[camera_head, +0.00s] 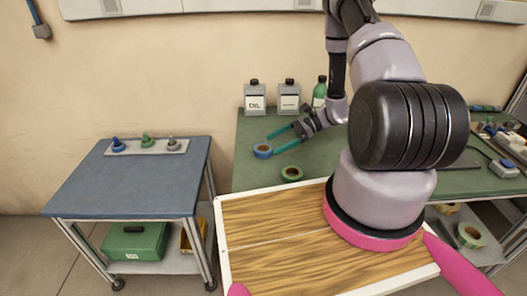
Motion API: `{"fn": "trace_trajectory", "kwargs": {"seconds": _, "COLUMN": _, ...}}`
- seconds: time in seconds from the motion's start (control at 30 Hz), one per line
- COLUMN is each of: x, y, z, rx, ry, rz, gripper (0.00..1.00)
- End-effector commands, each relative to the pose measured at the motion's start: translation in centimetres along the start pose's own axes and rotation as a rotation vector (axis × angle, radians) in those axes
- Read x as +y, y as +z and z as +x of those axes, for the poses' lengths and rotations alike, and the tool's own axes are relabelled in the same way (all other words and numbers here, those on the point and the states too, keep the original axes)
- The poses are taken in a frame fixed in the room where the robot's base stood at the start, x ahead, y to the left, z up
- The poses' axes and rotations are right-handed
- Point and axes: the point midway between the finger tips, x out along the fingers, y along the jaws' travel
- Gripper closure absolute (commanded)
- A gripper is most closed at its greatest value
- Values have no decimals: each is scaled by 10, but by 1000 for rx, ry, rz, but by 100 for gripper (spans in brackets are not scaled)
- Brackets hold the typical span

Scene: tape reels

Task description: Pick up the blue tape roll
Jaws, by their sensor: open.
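The blue tape roll (263,151) lies flat on the green workbench (248,178), near its left edge. My gripper (276,142) has two teal fingers, spread apart and pointing left. The fingertips are close to the blue roll, just to its right, one finger toward the back and one toward the front. Nothing is between the fingers that I can make out. Whether the fingers touch the roll or hover above it cannot be told.
Bottles, one a grey oil bottle (255,97), stand behind. A blue-topped cart (135,180) stands left, with a pegged holder (147,147) on it. Tools and a grey device (503,168) crowd the bench's right side.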

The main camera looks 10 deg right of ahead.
Motion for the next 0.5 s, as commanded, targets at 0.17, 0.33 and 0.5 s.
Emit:
{"fn": "trace_trajectory", "kwargs": {"seconds": 0.17, "x": 2, "y": -1, "z": 29, "rx": 0, "ry": 5, "rz": 0, "gripper": 0}}
{"fn": "trace_trajectory", "kwargs": {"seconds": 0.33, "x": 1, "y": -1, "z": 44, "rx": 0, "ry": 2, "rz": 0, "gripper": 0}}
{"fn": "trace_trajectory", "kwargs": {"seconds": 0.5, "x": 1, "y": -1, "z": 45, "rx": 0, "ry": 0, "rz": 0, "gripper": 0}}
